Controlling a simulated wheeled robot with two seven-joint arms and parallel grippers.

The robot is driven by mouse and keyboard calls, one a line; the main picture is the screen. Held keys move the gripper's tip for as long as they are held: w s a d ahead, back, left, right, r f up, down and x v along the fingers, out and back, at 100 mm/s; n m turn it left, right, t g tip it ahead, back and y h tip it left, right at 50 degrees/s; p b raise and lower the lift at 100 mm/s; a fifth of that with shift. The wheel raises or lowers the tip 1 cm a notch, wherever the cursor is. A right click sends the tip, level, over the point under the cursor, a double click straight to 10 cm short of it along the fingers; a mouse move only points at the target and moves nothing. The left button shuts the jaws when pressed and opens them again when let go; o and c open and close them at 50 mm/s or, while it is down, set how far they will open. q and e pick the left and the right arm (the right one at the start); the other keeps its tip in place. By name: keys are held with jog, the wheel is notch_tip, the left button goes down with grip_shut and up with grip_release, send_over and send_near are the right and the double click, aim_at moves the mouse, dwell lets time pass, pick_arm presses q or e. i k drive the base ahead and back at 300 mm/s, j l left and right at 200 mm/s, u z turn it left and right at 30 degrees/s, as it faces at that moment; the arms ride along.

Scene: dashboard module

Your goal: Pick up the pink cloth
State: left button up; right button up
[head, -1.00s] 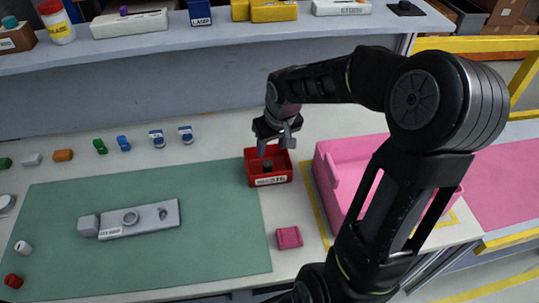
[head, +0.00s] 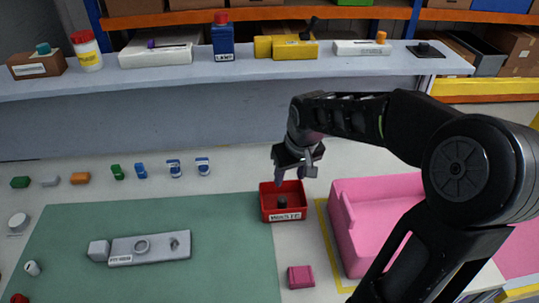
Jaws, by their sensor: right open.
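The pink cloth (head: 300,276) is a small folded pink square lying flat on the light table, just right of the green mat and in front of the red bin. My right gripper (head: 297,175) is open and hangs just above the back of the red bin, well behind the cloth and not touching it. No object shows between its fingers. My left gripper is out of view.
The red bin labelled WASTE (head: 283,216) holds a small dark object. A pink tray (head: 358,238) stands to its right, partly hidden by my right arm. A grey fixture (head: 150,248) lies on the green mat (head: 90,220). Several small coloured parts line the back.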

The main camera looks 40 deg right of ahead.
aim_at(301, 277)
jog(key=k+j, duration=0.35)
jog(key=j, duration=0.15)
jog(key=k+j, duration=0.4)
jog(key=j, duration=0.1)
